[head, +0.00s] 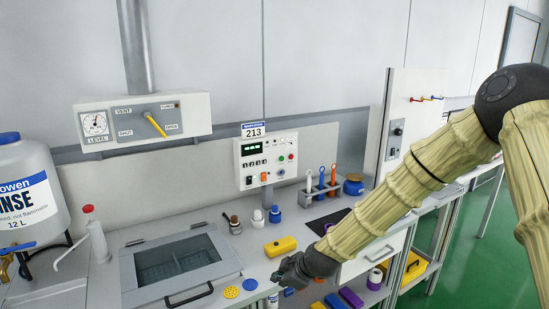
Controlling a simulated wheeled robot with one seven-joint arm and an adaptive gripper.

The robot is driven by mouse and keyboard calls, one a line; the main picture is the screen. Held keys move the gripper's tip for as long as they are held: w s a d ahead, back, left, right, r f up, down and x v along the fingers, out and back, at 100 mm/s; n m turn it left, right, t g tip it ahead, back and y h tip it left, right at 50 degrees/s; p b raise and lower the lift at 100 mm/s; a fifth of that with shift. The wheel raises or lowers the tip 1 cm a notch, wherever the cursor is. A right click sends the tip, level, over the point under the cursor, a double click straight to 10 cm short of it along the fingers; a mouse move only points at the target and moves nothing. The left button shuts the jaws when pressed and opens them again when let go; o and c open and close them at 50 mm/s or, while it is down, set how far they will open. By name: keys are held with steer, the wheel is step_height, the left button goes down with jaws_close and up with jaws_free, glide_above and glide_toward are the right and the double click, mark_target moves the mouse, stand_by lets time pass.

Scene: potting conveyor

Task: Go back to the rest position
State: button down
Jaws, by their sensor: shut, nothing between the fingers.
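My gripper (283,274) is low in the middle of the head view, at the end of my sleeved arm coming in from the right. It is shut and small in the picture, and nothing shows held in it. It is at the front edge of the bench (255,258), just in front of a yellow block-like thing (281,246). Whether it touches the bench cannot be told. My forearm hides part of the bench's right side.
A lidded basin (180,262) is left of my gripper, with yellow (231,292) and blue (250,284) discs between. Small bottles (257,218) and a tube rack (320,190) stand behind. A drawer (372,258) lies under my forearm. Green floor (480,240) is clear at right.

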steer(key=s+d+f+m+g+h, duration=0.15)
steer(key=s+d+f+m, duration=0.3)
steer(key=s+f, duration=0.55)
steer(key=s+d+f+m+g+h, duration=0.1)
steer(key=s+d+f+m+g, duration=0.3)
steer(key=s+f, duration=0.6)
steer(key=s+d+f+m, duration=0.2)
steer(key=s+d, duration=0.2)
steer(key=s, duration=0.4)
steer(key=s+d+f+m+h, duration=0.1)
steer(key=s+d+f+m, duration=0.1)
steer(key=s, duration=0.5)
steer(key=s+d+f+m+h, duration=0.1)
steer(key=s+d+f, duration=0.3)
steer(key=s, duration=0.4)
steer(key=shift+s+d+f+m, duration=0.15)
steer(key=shift+s+d+m, duration=0.2)
steer(key=shift+d+m, duration=0.45)
steer(key=shift+h, duration=0.25)
